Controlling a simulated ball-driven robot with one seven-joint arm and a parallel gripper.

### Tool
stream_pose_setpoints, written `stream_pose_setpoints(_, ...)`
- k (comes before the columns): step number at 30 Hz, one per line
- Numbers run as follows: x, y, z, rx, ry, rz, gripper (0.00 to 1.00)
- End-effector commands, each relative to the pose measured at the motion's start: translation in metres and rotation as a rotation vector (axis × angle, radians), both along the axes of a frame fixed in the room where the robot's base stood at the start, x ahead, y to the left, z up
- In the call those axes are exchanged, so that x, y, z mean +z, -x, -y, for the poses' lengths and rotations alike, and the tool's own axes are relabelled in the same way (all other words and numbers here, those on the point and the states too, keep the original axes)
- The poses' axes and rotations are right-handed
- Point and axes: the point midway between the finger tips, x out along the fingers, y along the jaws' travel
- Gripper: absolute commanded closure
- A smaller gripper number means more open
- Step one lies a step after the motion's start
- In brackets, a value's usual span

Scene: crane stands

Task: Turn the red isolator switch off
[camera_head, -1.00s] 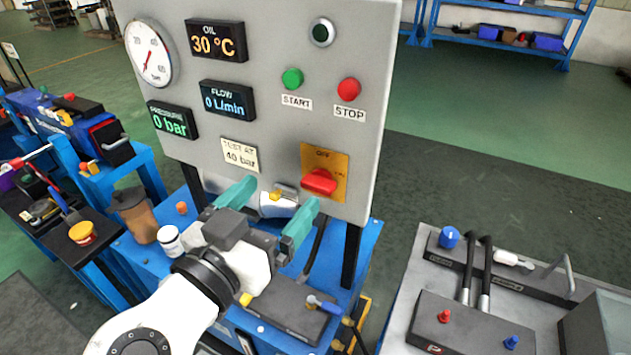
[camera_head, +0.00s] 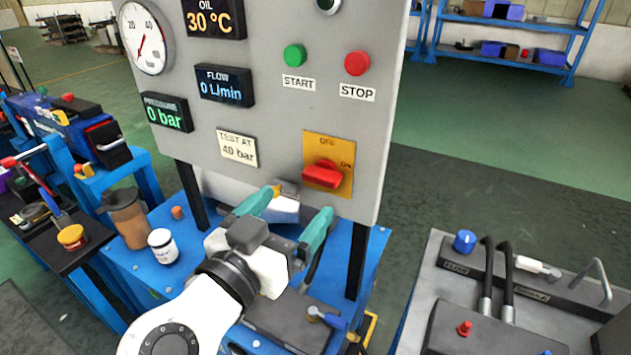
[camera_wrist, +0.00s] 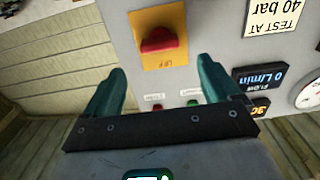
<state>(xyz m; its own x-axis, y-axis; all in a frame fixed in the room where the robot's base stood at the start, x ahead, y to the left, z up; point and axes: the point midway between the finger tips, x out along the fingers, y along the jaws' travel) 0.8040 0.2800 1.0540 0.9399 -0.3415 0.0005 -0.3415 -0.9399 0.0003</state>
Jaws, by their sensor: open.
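The red isolator switch (camera_head: 323,174) is a red handle on a yellow plate (camera_head: 342,150) at the lower right of the grey panel (camera_head: 284,130). The plate reads OFF at the top and ON at the right; the handle lies roughly level, toward ON. In the wrist view the switch (camera_wrist: 158,40) shows upside down, ahead of and between my fingers. My gripper (camera_head: 290,210) has teal fingers spread apart, with nothing between them. It is below and left of the switch in the head view, not touching it. The gripper also shows in the wrist view (camera_wrist: 165,92).
The green START button (camera_head: 295,55) and red STOP button (camera_head: 357,63) sit above the switch. A white jar (camera_head: 163,246) and brown cup (camera_head: 129,218) stand on the blue bench left of my arm. A grey table (camera_head: 425,300) with hoses stands right.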

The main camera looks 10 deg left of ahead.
Motion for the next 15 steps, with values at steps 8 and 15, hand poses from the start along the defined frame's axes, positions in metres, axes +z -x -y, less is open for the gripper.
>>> stream_pose_setpoints(8, 0.001, -0.048, 0.018, -0.003, -0.001, -0.002, 0.11)
stream_pose_setpoints(15, 0.001, -0.071, 0.026, 0.000, -0.001, 0.000, 0.11)
